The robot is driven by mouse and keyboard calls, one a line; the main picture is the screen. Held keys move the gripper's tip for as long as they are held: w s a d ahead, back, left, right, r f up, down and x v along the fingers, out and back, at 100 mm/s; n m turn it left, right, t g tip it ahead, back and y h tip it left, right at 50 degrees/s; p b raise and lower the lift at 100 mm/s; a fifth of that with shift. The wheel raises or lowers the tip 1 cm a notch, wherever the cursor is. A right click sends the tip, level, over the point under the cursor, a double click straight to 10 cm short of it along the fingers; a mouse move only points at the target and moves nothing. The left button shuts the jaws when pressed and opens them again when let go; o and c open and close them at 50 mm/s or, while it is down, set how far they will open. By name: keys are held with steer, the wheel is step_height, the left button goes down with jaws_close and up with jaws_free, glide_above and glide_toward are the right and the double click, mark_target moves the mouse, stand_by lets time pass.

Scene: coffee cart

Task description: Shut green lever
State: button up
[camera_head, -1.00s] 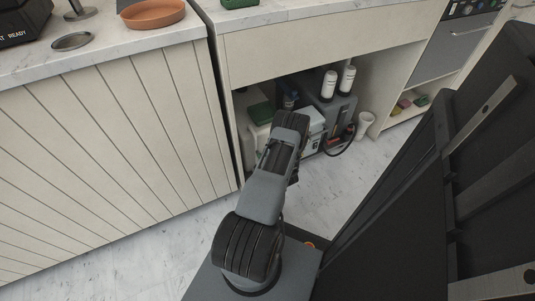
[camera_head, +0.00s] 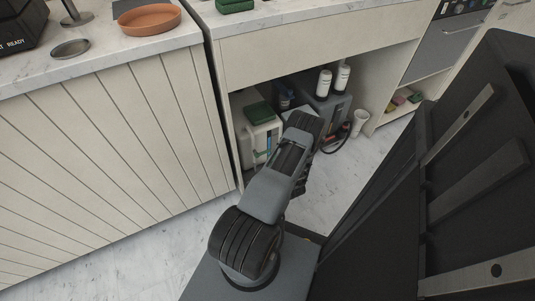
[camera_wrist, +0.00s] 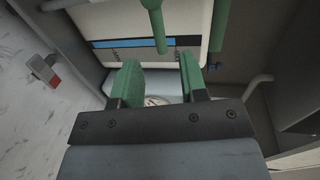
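The green lever (camera_wrist: 156,25) shows at the top middle of the wrist view. It is a rounded bar with its lower end pointing down the picture, in front of a pale panel (camera_wrist: 195,25) with a blue strip and small markings. My gripper (camera_wrist: 160,64) has two green-padded fingers with a wide empty gap between them. The lever's end lies just beyond the fingertips, lined up with the gap, and does not appear to touch either finger. The lever's upper part is cut off by the picture edge. In the head view my arm hides the gripper, and I cannot make out the lever.
A white cup (camera_head: 360,122) stands nearby. A red-and-grey object (camera_wrist: 43,71) is left of my gripper.

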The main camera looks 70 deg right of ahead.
steer(key=p+v, duration=0.1)
steer(key=v, duration=0.5)
steer(key=shift+s+r, duration=0.1)
